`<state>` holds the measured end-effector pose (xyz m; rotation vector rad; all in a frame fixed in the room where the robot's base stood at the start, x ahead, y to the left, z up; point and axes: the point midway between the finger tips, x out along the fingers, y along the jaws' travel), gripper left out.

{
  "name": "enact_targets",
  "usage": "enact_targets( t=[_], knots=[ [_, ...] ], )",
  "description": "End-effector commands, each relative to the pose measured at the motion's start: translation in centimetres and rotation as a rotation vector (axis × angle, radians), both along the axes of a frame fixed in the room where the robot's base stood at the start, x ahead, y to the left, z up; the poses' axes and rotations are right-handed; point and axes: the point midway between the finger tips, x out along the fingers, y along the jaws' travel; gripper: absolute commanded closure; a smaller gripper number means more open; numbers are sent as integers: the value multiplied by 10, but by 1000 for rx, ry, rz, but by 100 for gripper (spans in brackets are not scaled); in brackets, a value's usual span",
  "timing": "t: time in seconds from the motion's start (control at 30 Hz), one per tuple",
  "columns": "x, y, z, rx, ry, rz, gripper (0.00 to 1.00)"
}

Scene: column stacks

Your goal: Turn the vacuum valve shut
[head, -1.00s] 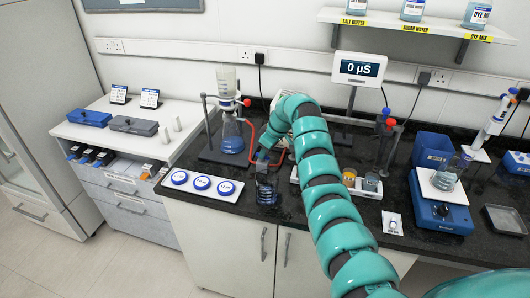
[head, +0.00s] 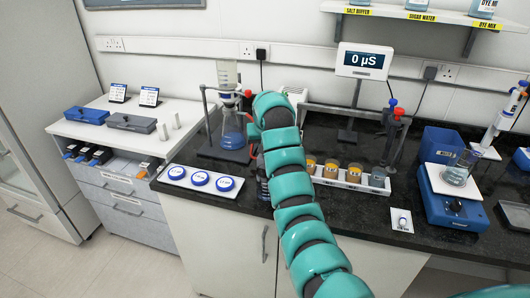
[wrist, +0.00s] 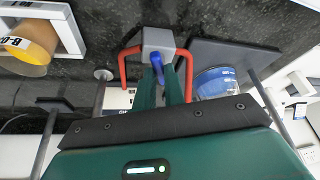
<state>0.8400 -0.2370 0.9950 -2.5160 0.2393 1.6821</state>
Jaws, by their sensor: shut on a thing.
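In the wrist view the vacuum valve is a grey block (wrist: 158,40) with a blue lever (wrist: 157,67) and red tubing (wrist: 125,68) on both sides. My gripper (wrist: 164,75) has its green fingers closed on the blue lever. The lever points from the block back between the fingers, and its far end is hidden. A flask (wrist: 214,82) with blue liquid stands beside the valve; in the head view the flask (head: 233,132) is under a funnel, left of my arm. My arm hides the valve and gripper in the head view.
A white rack (head: 342,180) with several jars stands right of my arm. A white strip (head: 200,180) with blue-ringed discs lies at the bench's front left. A blue stirrer (head: 452,205) with a beaker stands at the right. A meter (head: 364,61) reads 0 µS.

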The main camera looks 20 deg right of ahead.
Motion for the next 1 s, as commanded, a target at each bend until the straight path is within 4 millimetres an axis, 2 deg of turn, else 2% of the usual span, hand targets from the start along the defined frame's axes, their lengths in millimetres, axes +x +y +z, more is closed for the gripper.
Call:
enact_targets(
  t=[0.2,0.5,1.0],
  knots=[
    [1,3,-4,0,1,-177,100],
    [1,3,-2,-2,1,-348,100],
    [2,4,0,0,-1,-421,100]
  ],
)
